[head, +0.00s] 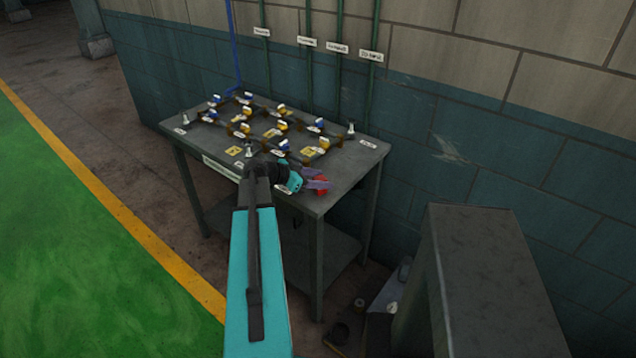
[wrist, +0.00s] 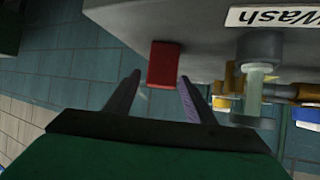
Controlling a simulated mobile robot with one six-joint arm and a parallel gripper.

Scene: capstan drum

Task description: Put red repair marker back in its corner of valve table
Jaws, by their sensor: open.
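The red repair marker (head: 322,187) is a small red block at the near right corner of the grey valve table (head: 345,172). It also shows in the wrist view (wrist: 165,62), against the grey table surface. My gripper (head: 317,180) is open, with its purple fingers at the marker in the head view. In the wrist view my gripper (wrist: 160,78) has one fingertip on either side of the marker's near end, with gaps visible. I cannot tell whether a finger touches it. The fingers partly hide the marker in the head view.
Several yellow and blue valves (head: 281,125) on pipes cover the table's middle and back. A small pale fitting (wrist: 258,80) stands near the "Wash" label (wrist: 283,17). A grey cabinet (head: 490,260) stands at right. The green floor (head: 70,220) at left is clear.

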